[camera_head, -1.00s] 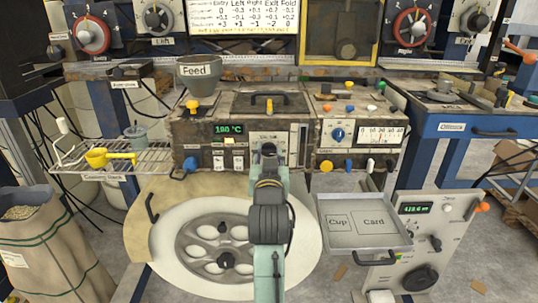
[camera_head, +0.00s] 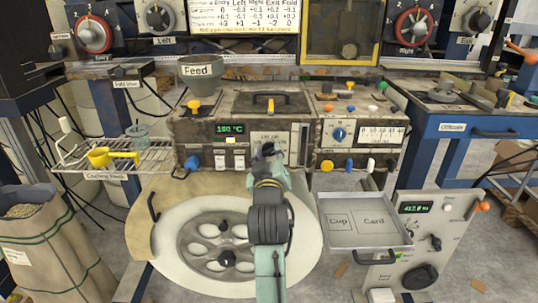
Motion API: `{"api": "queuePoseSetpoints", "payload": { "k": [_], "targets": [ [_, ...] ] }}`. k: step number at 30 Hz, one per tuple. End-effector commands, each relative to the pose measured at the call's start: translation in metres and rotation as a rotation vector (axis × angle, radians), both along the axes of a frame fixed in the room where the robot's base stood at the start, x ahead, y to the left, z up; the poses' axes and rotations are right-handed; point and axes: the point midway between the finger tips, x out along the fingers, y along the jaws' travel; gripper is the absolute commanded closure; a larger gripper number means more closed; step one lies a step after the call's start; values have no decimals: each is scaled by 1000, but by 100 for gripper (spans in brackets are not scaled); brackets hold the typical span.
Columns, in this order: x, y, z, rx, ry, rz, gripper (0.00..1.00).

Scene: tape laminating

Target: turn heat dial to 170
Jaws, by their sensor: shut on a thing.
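The green display (camera_head: 230,129) on the front of the rusty machine (camera_head: 200,155) seems to read 190 °C. Digits are small. My gripper (camera_head: 268,151) is at the machine's front panel, right of the display, and is shut on the heat dial. The dial itself is hidden behind my gripper and wrist. Part of a white scale label shows just above my gripper, too small to read.
Left of my gripper are white switches (camera_head: 230,161) and a blue knob (camera_head: 191,163). Below are a round plate (camera_head: 175,250) and a grey tray (camera_head: 365,243).

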Motion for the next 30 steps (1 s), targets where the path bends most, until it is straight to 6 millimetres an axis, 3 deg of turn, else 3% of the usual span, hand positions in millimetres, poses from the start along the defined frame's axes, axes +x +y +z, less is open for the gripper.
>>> {"api": "queuePoseSetpoints", "payload": {
  "k": [13,14,22,30],
  "targets": [
    [1,0,2,-12,-6,0,96],
    [1,0,2,-12,-6,0,67],
    [0,0,1,-11,-4,0,49],
    [0,0,1,-11,-2,0,48]
  ]
}}
